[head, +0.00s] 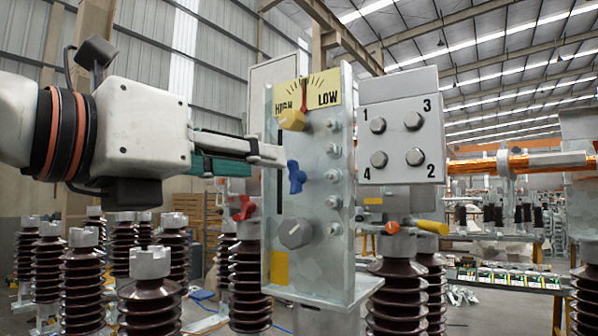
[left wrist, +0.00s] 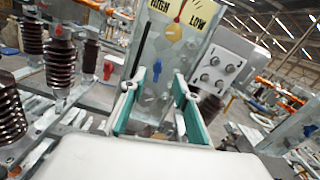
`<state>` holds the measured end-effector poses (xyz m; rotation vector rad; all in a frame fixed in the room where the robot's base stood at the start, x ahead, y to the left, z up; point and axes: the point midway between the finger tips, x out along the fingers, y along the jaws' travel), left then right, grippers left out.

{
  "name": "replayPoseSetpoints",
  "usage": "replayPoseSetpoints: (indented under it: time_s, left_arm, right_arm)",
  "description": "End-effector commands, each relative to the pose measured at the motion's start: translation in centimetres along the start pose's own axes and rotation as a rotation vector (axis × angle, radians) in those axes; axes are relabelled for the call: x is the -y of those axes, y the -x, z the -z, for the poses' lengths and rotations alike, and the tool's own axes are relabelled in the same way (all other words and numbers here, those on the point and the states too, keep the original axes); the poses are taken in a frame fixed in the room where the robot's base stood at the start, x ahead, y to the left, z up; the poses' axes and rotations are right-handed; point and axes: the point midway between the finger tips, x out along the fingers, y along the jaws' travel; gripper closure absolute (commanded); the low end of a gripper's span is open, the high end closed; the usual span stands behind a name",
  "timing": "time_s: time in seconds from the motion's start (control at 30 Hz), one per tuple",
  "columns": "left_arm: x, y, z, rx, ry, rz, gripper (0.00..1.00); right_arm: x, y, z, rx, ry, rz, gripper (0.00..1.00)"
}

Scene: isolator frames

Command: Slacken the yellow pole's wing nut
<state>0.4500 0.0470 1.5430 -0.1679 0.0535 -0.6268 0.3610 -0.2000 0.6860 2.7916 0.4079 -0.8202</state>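A pale panel (head: 330,210) stands upright in the middle of the head view. The blue nut (left wrist: 157,72) shows between the tips, the yellow nut (left wrist: 174,32) above. My right gripper is out of view.
A yellow HIGH/LOW dial (head: 318,92) tops the panel. A grey box (head: 402,125) with numbered bolts stands to its right. A yellow-ended handle (head: 432,227) sticks out below the box. Brown ribbed insulators (head: 80,285) crowd the lower left.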

Motion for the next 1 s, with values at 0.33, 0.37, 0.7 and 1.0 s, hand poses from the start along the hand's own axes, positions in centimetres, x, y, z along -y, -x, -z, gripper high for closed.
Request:
replayPoseSetpoints:
  time_s: [0.33, 0.37, 0.7, 1.0]
  left_arm:
    - [0.1, -5.0, 0.1, -0.004, 0.003, 0.001, 0.69]
    - [0.0, -5.4, 0.0, -0.003, 0.003, 0.0, 0.69]
    - [0.0, -7.4, 0.0, 0.0, -0.001, 0.001, 0.69]
    - [0.0, -7.4, 0.0, 0.0, 0.0, 0.0, 1.0]
  right_arm:
    - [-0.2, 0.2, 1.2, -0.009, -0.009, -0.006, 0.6]
    - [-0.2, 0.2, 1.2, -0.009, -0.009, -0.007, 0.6]
    - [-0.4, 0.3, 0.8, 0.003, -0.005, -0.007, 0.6]
    - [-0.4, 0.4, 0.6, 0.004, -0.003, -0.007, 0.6]
